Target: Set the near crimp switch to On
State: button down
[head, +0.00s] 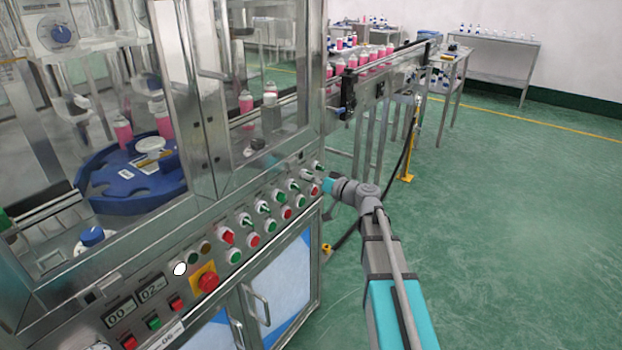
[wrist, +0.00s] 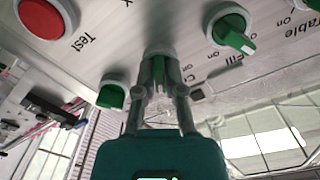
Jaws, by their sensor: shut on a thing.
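In the wrist view the fingers of my gripper (wrist: 160,78) are closed around a green rotary crimp switch (wrist: 157,56) with a pale round base. A printed label beginning "Cr" shows just right of it, partly hidden by a finger. In the head view my gripper (head: 317,180) is at the right end of the machine's control panel, at the row of green switches. The held switch is small and largely covered there, so I cannot read its setting.
In the wrist view, a green switch (wrist: 233,36) stands right of my fingers, another (wrist: 111,97) left, and a red button (wrist: 46,16) by "Test" upper left. The head view shows a red emergency button (head: 208,281), a conveyor (head: 395,55) behind, and clear green floor (head: 520,200) right.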

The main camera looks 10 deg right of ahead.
jog(key=c, duration=0.7)
grip_release()
jog(key=shift+c, duration=0.2)
jog(key=shift+s+d, duration=0.1)
jog(key=v, duration=1.1)
jog(key=shift+s+d, duration=0.25)
jog(key=shift+s, duration=0.05)
